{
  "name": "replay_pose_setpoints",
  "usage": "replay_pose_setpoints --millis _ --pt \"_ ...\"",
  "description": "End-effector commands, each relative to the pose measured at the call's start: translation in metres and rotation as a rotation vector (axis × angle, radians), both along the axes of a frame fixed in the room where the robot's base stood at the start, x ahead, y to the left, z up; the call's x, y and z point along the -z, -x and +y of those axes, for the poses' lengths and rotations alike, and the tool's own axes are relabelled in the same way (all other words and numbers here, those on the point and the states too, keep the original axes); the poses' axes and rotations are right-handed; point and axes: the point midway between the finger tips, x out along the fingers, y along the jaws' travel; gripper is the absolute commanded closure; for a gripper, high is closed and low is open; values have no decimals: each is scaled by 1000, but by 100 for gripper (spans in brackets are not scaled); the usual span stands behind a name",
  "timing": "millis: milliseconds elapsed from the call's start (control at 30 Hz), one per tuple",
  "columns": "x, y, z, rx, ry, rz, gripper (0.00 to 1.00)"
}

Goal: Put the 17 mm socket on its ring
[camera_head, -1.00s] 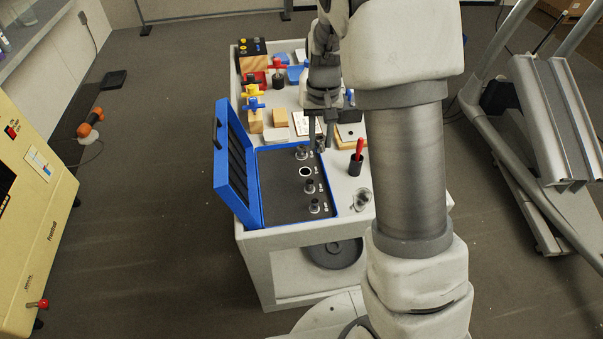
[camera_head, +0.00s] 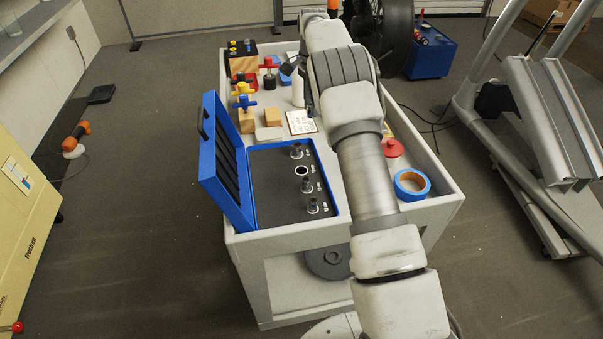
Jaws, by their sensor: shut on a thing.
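The open blue socket case (camera_head: 335,213) stands on the near left of the cart top. Three sockets stand on its dark floor: one at the back (camera_head: 296,151), one in the middle (camera_head: 306,185) and one at the front (camera_head: 313,206). A white-outlined empty ring (camera_head: 302,171) lies between the back and middle sockets. Labels beside them are too small to read. My gripper (camera_head: 290,69) shows only as dark parts beyond the case, mostly behind my arm. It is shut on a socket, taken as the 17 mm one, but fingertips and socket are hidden.
The case lid (camera_head: 222,165) stands raised on the left. Behind the case are wooden blocks (camera_head: 273,117), a notepad (camera_head: 301,122) and a white cylinder (camera_head: 298,88). A blue-and-orange tape roll (camera_head: 412,184) and red disc (camera_head: 393,148) lie right of my arm.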

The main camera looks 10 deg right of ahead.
Motion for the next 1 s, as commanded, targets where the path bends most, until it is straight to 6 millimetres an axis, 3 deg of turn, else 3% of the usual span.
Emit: replay_pose_setpoints --millis 367,1000 --pt "19 27 14 8 -2 2 100" --pt "67 100 49 7 0 -1 100"
